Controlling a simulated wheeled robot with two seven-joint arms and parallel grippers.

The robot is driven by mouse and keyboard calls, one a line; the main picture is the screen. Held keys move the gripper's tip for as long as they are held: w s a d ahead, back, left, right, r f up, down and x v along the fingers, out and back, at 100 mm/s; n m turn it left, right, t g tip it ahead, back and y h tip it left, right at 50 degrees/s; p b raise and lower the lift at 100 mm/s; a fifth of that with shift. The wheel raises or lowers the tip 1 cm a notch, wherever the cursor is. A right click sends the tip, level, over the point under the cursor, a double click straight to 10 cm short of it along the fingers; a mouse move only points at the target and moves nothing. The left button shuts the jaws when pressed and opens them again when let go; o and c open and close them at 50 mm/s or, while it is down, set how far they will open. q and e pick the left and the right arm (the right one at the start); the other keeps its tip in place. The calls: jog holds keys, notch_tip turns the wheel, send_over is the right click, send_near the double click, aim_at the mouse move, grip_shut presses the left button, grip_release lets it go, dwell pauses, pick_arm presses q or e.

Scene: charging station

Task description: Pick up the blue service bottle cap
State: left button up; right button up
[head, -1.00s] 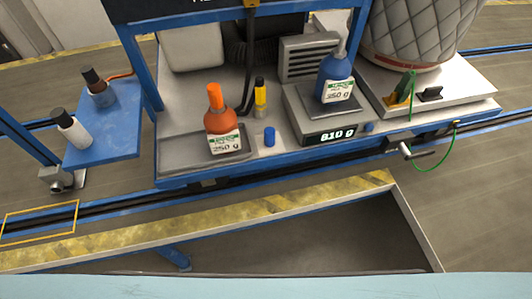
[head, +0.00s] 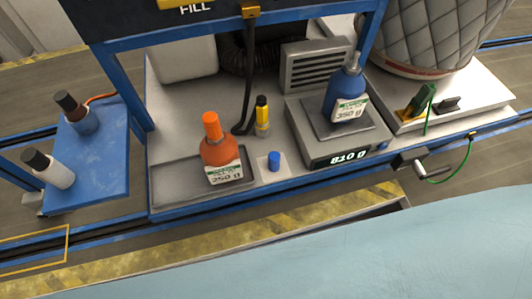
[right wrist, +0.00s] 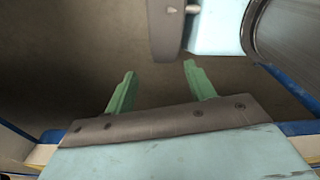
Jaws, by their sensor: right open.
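The blue cap (head: 274,160) stands on a small pale pad on the station's table, just right of the orange bottle (head: 220,150). A blue bottle (head: 345,92) stands on the scale to the right, with a thin nozzle on top. My right gripper (right wrist: 158,80) shows in the right wrist view, its two green fingers apart with nothing between them. It points at a bare grey-brown floor, away from the cap. Neither gripper is in the head view.
The scale (head: 335,155) reads 810 g. A yellow marker-like bottle (head: 262,118) stands behind the cap. A blue side shelf (head: 108,185) at left holds a white bottle (head: 48,168) and a dark-capped bottle (head: 75,108).

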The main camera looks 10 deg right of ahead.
jog(key=w+a+r, duration=0.1)
jog(key=w+r, duration=0.3)
jog(key=w, duration=0.1)
notch_tip(320, 180, up, 42)
jog(key=r+m+g+p, duration=0.1)
jog(key=m+p, duration=0.1)
jog(key=p, duration=0.2)
send_over(275, 156)
notch_tip(275, 156, down, 14)
jog(key=b, duration=0.2)
jog(key=shift+a+r+b, duration=0.1)
jog(key=shift+r+b, duration=0.1)
jog(key=shift+b, duration=0.15)
pick_arm(q)
jog(key=s, duration=0.1)
jog(key=s+r, duration=0.1)
jog(key=shift+s+r, duration=0.15)
jog(key=shift+s, duration=0.2)
pick_arm(e)
jog(key=shift+c, duration=0.2)
jog(key=c, duration=1)
